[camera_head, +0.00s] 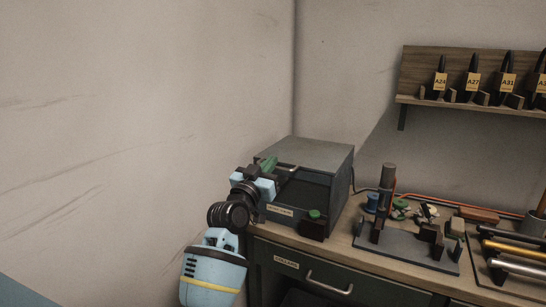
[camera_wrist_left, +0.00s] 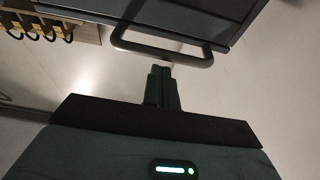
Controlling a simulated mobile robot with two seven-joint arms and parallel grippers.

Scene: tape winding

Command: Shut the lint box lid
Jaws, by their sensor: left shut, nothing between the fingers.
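The lint box (camera_head: 325,155) is a dark grey box at the left end of the workbench. Its top panel looks flat, and its front below is dark. I cannot tell from here how far the lid stands open. My left gripper (camera_head: 267,164) is at the box's upper left front edge, with green fingers beside a pale handle bar (camera_head: 287,168). In the left wrist view the shut, empty fingers (camera_wrist_left: 162,70) point at the handle bar (camera_wrist_left: 160,48) on a grey panel (camera_wrist_left: 190,15). They look close to the bar; contact is unclear. My right gripper is not in view.
A dark block with a green knob (camera_head: 314,214) sits at the box's front. A fixture with upright posts (camera_head: 405,245) and a rack of rods (camera_head: 515,255) stand to the right. Below is a drawer with a handle (camera_head: 329,283). A wall shelf (camera_head: 470,105) holds labelled tools.

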